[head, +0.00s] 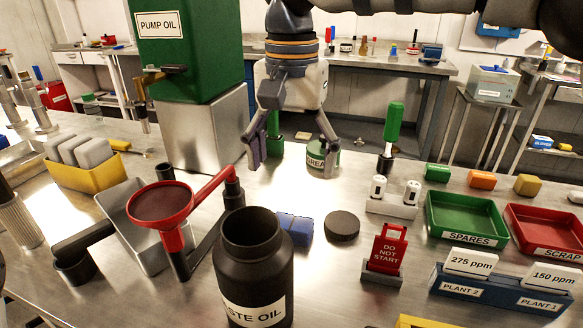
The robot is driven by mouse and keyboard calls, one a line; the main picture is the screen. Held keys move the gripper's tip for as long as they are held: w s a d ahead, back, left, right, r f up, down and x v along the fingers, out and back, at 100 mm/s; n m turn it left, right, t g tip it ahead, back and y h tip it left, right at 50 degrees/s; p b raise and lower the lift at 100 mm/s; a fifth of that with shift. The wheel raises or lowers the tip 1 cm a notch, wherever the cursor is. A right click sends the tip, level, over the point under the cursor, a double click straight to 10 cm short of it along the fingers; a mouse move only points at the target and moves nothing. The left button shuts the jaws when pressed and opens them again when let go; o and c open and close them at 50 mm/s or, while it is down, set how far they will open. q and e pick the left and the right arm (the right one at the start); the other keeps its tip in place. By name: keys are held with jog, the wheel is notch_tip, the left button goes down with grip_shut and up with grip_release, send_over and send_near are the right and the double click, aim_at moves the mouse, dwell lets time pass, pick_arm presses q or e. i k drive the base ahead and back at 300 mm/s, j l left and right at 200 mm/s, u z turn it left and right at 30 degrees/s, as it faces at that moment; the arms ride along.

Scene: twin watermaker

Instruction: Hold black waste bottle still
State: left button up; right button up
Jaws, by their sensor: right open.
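The black waste bottle (252,272) stands upright on the steel bench at the bottom centre of the head view. Its mouth is open, and its white label reads "STE OIL" where it shows. A round black cap (342,226) lies on the bench to its right. My right gripper (290,166) hangs from above, behind the bottle in the picture. Its fingers are spread wide, with nothing held between them, and apart from the bottle. My left gripper is not in view.
A red funnel (162,203) on a red arm stands left of the bottle, above a metal tray (140,248). A blue block (296,229) lies behind the bottle. A "DO NOT START" tag (387,250) and green (465,239) and red trays (548,244) are right.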

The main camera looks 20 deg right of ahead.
aim_at(253, 257)
jog(key=k+l, duration=0.15)
jog(key=k, duration=0.35)
jog(key=k+l, duration=0.15)
jog(key=k, duration=0.3)
jog(key=k+l, duration=0.15)
jog(key=k, duration=0.35)
jog(key=k+l, duration=0.15)
jog(key=k, duration=0.35)
